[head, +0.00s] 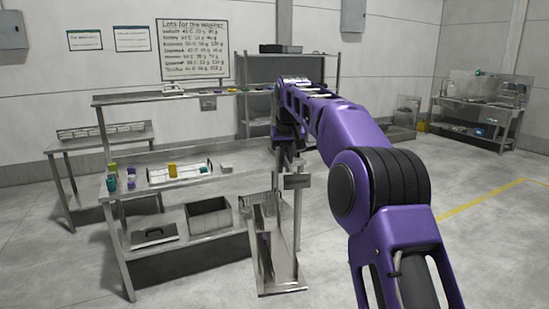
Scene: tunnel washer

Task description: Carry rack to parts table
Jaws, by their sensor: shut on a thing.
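My gripper (287,150) is at the far end of my purple arm, in front of the right end of a steel table (137,193). The arm and wrist hide most of its fingers. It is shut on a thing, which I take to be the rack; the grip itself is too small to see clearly. A wire-sided metal piece (258,203) shows just below and left of the gripper, beside the table's end. The table carries a white tray (190,177) and several small green, blue, purple and yellow parts; which table is the parts table is not marked.
A grey bin (208,218) and a dark flat lid (154,236) sit on the table's lower shelf. A metal trough (280,265) stands low at its right end. Another table (95,143) is behind left, shelving (287,72) behind.

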